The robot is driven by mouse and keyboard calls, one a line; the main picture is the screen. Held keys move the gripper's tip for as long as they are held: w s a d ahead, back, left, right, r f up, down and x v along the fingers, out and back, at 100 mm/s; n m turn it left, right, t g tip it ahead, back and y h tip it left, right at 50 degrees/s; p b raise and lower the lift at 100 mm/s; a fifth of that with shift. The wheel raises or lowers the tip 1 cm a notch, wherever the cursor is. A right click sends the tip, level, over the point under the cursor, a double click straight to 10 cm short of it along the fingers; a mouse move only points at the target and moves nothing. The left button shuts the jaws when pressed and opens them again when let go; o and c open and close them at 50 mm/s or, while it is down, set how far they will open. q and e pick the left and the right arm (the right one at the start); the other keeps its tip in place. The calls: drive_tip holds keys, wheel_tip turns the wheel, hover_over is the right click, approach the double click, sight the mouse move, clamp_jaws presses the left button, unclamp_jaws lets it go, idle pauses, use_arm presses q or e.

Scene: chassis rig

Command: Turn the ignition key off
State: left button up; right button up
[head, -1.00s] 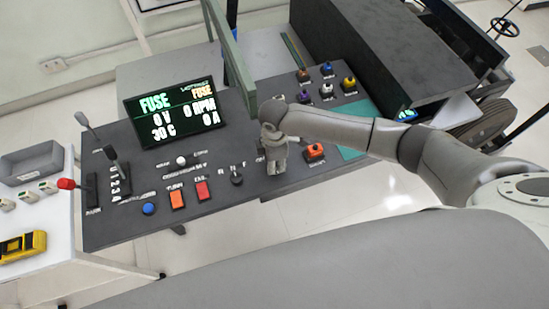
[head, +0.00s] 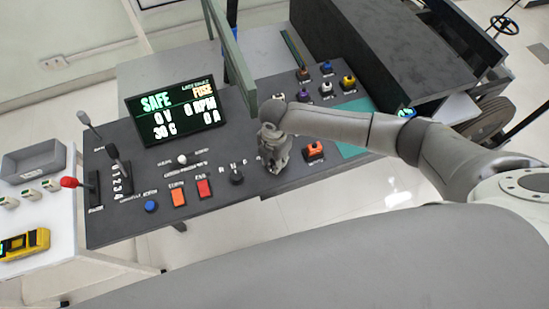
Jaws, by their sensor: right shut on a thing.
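The ignition key is hidden under my right gripper (head: 273,160), so I cannot see its position. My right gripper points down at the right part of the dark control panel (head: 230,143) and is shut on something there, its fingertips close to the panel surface. The display (head: 175,116) at the back of the panel reads SAFE, 0 V, 0 RPM, 30 C and 0 A, with FUSE in smaller orange letters. My left gripper is not in view.
Two levers (head: 118,165) stand at the left. A green post (head: 230,52) rises behind the gripper. A white side table (head: 52,228) holds a yellow meter (head: 24,244).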

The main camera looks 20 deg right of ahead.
drive_tip(key=shift+a, duration=0.1)
idle(0.3)
drive_tip(key=o, duration=1)
wheel_tip(320, 180, up, 12)
idle(0.4)
